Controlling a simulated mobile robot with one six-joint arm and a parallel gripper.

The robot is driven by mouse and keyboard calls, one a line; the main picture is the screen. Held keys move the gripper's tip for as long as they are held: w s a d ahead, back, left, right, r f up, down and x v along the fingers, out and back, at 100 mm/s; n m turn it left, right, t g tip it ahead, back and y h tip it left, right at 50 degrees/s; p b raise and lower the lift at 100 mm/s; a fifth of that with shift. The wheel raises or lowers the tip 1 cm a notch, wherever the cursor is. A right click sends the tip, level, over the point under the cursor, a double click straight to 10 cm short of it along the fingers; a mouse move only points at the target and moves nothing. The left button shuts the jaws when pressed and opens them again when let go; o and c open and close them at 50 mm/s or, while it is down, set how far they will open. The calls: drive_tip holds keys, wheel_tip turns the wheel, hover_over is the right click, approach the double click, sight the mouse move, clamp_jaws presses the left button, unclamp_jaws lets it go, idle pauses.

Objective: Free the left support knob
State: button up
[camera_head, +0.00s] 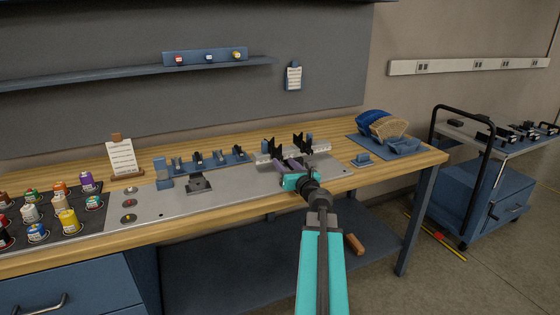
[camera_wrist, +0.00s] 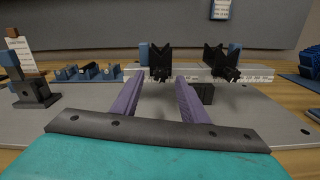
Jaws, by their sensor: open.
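Two black V-shaped supports stand on a pale rail with scale marks (camera_wrist: 185,75), both upright. The left support (camera_wrist: 160,58) has a dark knob (camera_wrist: 160,74) low on its front face; its details are too small to tell its setting. The right support (camera_wrist: 216,56) has a similar dark knob (camera_wrist: 229,74). My gripper (camera_wrist: 158,82) has two purple fingers, spread apart and empty. In the wrist view, the left support's knob shows between the fingertips, beyond them. In the head view, my gripper (camera_head: 288,165) is in front of the left support (camera_head: 272,148).
A dark block (camera_wrist: 204,92) sits below the rail, partly behind my right finger. A dark stand (camera_head: 199,183) and a row of small blue holders (camera_head: 210,158) are to the left. The metal plate's front is mostly clear.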

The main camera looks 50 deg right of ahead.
sight(280, 159)
drive_tip(key=shift+x, duration=1.55)
drive_tip(key=c, duration=1)
drive_tip(key=shift+s+a, duration=0.1)
drive_tip(key=shift+a, duration=0.3)
clamp_jaws()
drive_tip(key=shift+d, duration=0.3)
